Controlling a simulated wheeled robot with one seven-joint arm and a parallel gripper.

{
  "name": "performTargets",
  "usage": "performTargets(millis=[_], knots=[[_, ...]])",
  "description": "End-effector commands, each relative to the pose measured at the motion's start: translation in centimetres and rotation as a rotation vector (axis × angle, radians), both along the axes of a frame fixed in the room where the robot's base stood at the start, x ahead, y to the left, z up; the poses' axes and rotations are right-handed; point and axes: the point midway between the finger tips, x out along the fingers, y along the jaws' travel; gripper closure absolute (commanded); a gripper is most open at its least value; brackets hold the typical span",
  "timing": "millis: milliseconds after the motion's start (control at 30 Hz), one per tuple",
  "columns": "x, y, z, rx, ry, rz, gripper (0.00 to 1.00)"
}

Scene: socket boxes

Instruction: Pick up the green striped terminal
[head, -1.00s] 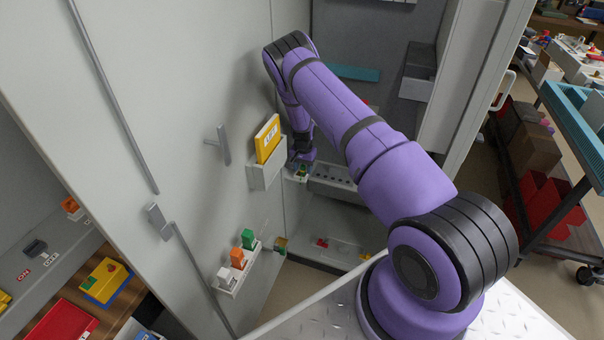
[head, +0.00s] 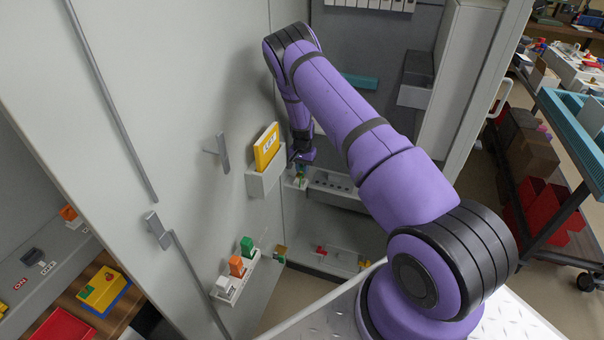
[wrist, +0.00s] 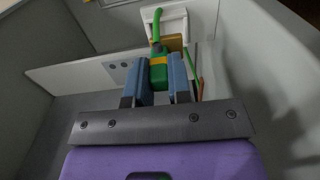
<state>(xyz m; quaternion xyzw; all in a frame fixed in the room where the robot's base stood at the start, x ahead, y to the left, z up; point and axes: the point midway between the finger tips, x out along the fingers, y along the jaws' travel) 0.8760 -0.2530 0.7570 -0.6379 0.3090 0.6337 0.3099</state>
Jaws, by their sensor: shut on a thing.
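The green striped terminal (wrist: 158,70) shows in the wrist view as a green block with a yellow band and a green cable rising from it. My gripper (wrist: 160,78) is shut on it, with one blue-grey finger on each side. In the head view my gripper (head: 301,160) is at the end of the purple arm, just above a small white holder on the cabinet's inner wall. The terminal is small and partly hidden there. I cannot tell whether it still touches the holder.
A yellow binder (head: 266,146) stands in a wall pocket (head: 266,181) close left of my gripper. A grey shelf with holes (head: 335,192) is close to the right. A lower rack (head: 238,275) holds green, orange and white blocks. The cabinet door (head: 150,110) bounds the left.

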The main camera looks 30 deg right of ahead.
Motion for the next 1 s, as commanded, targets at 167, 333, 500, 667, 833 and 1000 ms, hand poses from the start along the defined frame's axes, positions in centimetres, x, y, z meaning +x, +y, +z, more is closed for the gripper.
performTargets(millis=[167,333,500,667,833,1000], knots=[[-4.3,-0.1,0.2,0.003,0.007,-0.007,1.00],[-8.8,-0.1,0.6,0.004,0.008,-0.008,1.00],[-12.4,0.0,0.9,0.003,0.007,-0.007,1.00],[-14.5,0.1,1.0,0.002,0.007,-0.006,1.00],[-15.5,0.1,1.1,0.001,0.006,-0.003,1.00],[-15.7,0.1,1.1,0.001,0.006,-0.002,1.00]])
